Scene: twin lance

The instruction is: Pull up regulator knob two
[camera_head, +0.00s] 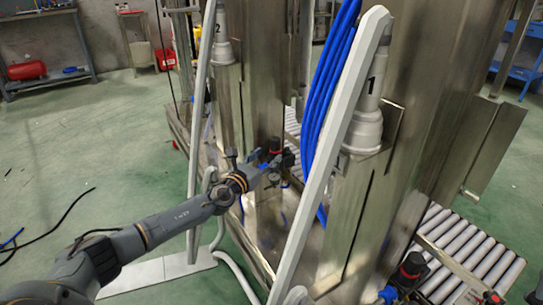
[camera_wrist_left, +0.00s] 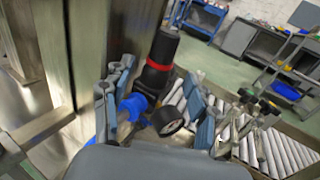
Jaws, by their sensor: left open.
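Regulator knob two is black with a red ring. In the head view the knob (camera_head: 275,146) is small and partly hidden at the foot of the column marked 2. In the left wrist view the knob (camera_wrist_left: 162,52) stands upright above a blue fitting (camera_wrist_left: 132,106) and a round gauge (camera_wrist_left: 167,121). My left gripper (camera_head: 270,170) is at this regulator. In the left wrist view my left gripper (camera_wrist_left: 158,84) is open, with one finger on each side of the regulator. Contact with the knob cannot be told. My right gripper is not in view.
A similar black and red regulator (camera_head: 411,267) stands at the lower right, beside a roller conveyor (camera_head: 470,250). A pale slanted post (camera_head: 325,160) and blue hoses (camera_head: 328,90) stand right of my left gripper. Black cable (camera_head: 50,230) lies on the open green floor.

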